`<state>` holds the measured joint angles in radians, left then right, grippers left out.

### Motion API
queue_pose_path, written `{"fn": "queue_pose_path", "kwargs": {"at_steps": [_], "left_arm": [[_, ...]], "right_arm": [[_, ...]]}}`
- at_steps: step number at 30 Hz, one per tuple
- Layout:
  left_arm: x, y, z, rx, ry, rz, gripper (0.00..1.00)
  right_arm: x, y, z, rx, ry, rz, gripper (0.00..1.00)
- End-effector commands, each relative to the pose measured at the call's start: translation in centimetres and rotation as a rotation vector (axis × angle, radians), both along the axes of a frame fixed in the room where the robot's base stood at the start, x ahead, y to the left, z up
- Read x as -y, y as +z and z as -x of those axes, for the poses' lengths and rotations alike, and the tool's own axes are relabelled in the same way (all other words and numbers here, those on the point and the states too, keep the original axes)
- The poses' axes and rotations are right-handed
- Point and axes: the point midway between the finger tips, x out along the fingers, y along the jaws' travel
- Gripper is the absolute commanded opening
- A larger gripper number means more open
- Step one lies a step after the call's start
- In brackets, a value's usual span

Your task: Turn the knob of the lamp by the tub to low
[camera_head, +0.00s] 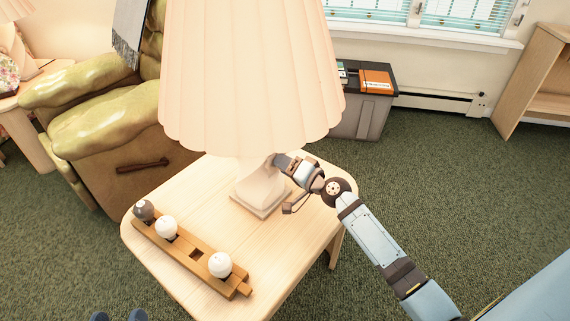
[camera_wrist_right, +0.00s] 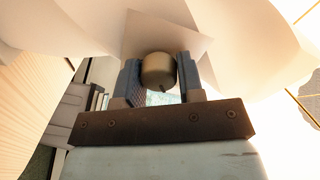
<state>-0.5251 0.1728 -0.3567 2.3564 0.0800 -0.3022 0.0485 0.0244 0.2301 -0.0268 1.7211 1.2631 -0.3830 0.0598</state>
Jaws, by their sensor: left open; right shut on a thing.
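The lamp with a pleated cream shade (camera_head: 250,80) and a pale square base (camera_head: 258,197) stands on a light wooden side table (camera_head: 180,262). A grey tub (camera_head: 362,118) stands behind it by the wall. My right gripper (camera_head: 279,160) reaches under the shade from the right. In the right wrist view, its blue fingers are shut on a round brass-coloured knob (camera_wrist_right: 158,70), one on each side. The shade hides the knob in the head view. My left gripper (camera_head: 118,317) shows only its two dark fingertips, apart and empty, at the bottom edge.
A wooden rack (camera_head: 197,253) with white and grey round pieces lies at the table's front left. Books (camera_head: 376,81) lie on the tub. A shelf (camera_head: 538,80) stands right; carpet between is clear.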

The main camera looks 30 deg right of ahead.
Motion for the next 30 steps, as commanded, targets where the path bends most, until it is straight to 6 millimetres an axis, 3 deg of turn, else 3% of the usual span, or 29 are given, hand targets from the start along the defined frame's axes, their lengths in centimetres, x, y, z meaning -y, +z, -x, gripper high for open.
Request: {"fn": "queue_pose_path", "kwargs": {"at_steps": [8,9,12,23,30], "left_arm": [[0.0,-0.1,0.1,-0.002,-0.002,-0.003,0.63],[0.0,-0.1,0.1,-0.002,-0.002,-0.003,0.63],[0.0,-0.1,0.1,-0.002,-0.003,-0.003,0.63],[0.1,0.0,0.2,-0.001,-0.004,-0.001,0.63],[0.0,-0.1,0.1,-0.008,-0.003,-0.007,0.63]], "right_arm": [[0.1,0.0,0.0,0.000,-0.001,0.000,0.12],[0.1,0.0,0.0,0.000,-0.001,0.000,0.38],[0.1,0.0,0.0,0.000,-0.001,0.001,0.60],[0.2,-0.1,0.5,-0.001,-0.001,0.002,0.60],[1.9,0.0,4.4,-0.003,-0.001,0.004,0.60]]}}
